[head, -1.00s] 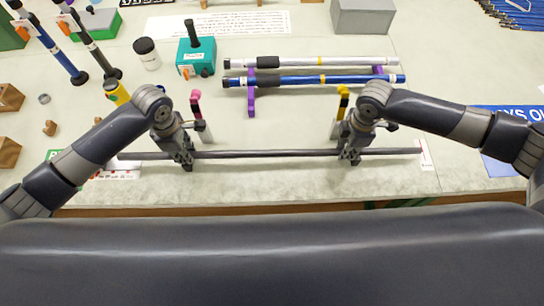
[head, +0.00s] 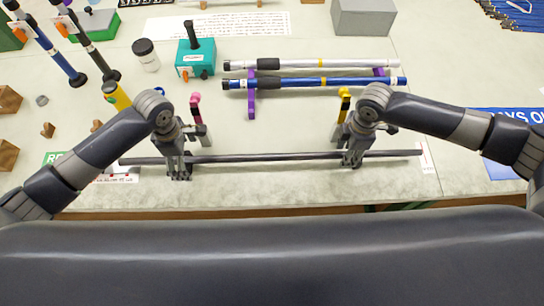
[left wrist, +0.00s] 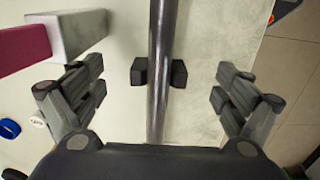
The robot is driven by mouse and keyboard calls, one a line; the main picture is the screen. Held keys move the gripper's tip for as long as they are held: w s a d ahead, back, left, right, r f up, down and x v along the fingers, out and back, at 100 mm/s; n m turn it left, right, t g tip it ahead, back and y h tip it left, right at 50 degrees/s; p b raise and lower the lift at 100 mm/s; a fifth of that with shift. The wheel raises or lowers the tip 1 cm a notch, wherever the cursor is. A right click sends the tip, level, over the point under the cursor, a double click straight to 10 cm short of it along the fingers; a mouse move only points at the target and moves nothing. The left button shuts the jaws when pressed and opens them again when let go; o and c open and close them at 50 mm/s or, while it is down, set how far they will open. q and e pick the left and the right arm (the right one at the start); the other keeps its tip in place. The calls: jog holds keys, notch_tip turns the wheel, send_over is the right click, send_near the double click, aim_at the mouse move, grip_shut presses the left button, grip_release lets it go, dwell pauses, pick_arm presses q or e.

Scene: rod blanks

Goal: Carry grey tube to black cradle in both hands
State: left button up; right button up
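The grey tube (head: 270,157), long and dark, lies crosswise near the front of the table. In the left wrist view the tube (left wrist: 160,60) runs between two small black blocks (left wrist: 140,72); I cannot tell if they belong to the black cradle. My left gripper (head: 180,170) is at the tube's left part. The left wrist view shows the gripper's fingers (left wrist: 157,97) spread wide on both sides of the tube, touching neither side. My right gripper (head: 352,160) is at the tube's right part; its finger gap is too small to judge. No black cradle is clearly recognisable in the head view.
A purple rack (head: 251,104) holds a silver tube (head: 340,62) and a blue tube (head: 300,82) behind. A pink-topped post (head: 196,100) and a yellow-topped post (head: 345,97) stand near my grippers. A teal box (head: 198,58) and grey block (head: 363,17) are farther back.

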pick_arm(q)
notch_tip(320, 180, up, 12)
dwell(0.4)
jog(key=shift+w, duration=0.1)
pick_arm(e)
jog(key=o, duration=0.4)
notch_tip(320, 180, up, 12)
jog(key=shift+r, duration=0.1)
dwell(0.4)
dwell(0.5)
